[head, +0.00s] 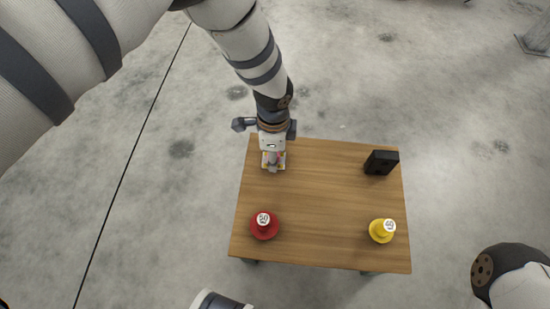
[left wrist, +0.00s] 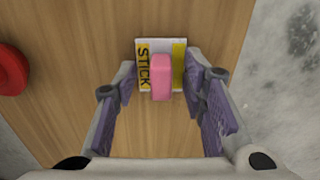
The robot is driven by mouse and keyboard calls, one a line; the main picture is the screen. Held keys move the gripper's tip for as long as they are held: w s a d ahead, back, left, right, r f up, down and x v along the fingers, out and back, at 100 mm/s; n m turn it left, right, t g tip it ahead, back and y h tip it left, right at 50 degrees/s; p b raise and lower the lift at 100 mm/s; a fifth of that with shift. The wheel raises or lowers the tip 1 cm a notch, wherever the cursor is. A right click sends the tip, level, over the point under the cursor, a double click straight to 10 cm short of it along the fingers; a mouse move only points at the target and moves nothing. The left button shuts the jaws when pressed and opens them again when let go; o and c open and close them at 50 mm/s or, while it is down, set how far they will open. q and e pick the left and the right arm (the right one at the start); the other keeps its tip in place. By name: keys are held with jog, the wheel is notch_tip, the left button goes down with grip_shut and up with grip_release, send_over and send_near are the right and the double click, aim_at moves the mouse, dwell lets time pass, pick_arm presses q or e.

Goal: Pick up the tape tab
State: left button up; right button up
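The tape tab (left wrist: 161,76) is a pink upright piece on a white card with yellow parts and the word STICK (left wrist: 143,65). The card lies on the wooden table (head: 320,205), at its back left corner in the head view. My left gripper (head: 273,164) is over that corner and largely hides the tab there. In the left wrist view its two purple-padded fingers (left wrist: 165,95) are apart, one on each side of the tab, with gaps between. The gripper is open and empty. My right gripper is not in view.
A red knob-like weight (head: 264,226) stands at the table's front left and a yellow one (head: 382,230) at the front right. A black block (head: 381,162) stands at the back right. The middle of the table is clear.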

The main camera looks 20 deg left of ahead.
pick_arm(q)
jog(key=shift+r, duration=0.1)
jog(key=c, duration=0.8)
jog(key=shift+r, duration=0.1)
jog(key=shift+c, duration=0.2)
